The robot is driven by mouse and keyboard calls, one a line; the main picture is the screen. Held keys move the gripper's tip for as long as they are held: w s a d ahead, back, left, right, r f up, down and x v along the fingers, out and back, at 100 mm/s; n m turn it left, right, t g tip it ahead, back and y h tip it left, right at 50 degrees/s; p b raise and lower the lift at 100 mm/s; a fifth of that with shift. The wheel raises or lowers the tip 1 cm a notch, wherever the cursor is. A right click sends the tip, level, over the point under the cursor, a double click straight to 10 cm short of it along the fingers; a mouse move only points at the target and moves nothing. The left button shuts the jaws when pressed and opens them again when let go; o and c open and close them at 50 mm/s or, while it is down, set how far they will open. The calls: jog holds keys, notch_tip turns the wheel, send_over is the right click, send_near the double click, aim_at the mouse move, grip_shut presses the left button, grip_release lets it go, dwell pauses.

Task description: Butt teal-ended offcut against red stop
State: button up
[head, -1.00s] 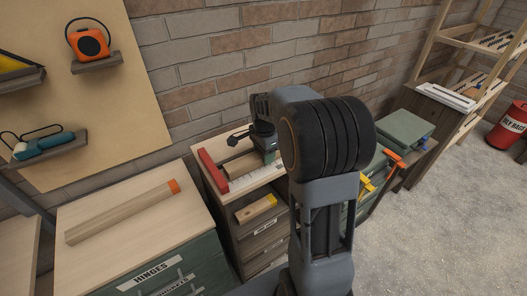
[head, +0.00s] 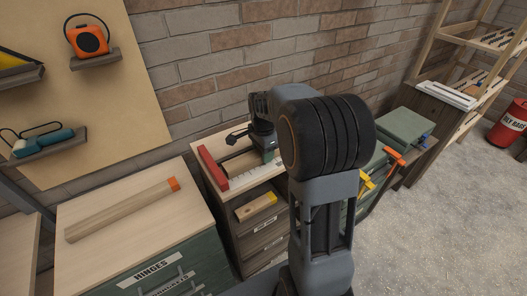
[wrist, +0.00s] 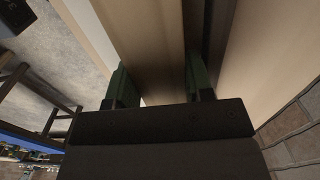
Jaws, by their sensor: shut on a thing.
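The red stop (head: 213,168) is a red bar along the left side of a narrow wooden-topped cabinet. My gripper (head: 266,155) is low over that cabinet top, right of the stop, partly hidden by my own arm. In the wrist view my gripper (wrist: 158,75) has its green fingers shut on a wooden offcut (wrist: 150,40). The offcut (head: 242,162) also shows in the head view, lying between the stop and my gripper. Its teal end cannot be made out, and I cannot tell whether its left end touches the stop.
A pale ruler-like strip (head: 247,178) runs along the cabinet's front edge. A yellow-ended offcut (head: 256,207) lies below it. An orange-ended offcut (head: 125,209) lies on the left cabinet. A brick wall (head: 210,60) stands close behind. Clamps (head: 386,157) are at right.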

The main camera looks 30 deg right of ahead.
aim_at(260, 152)
jog(key=shift+a, duration=0.5)
jog(key=o, duration=1.1)
jog(key=shift+s, duration=0.1)
jog(key=shift+r, duration=0.55)
notch_tip(260, 152, up, 13)
jog(key=shift+f, duration=0.1)
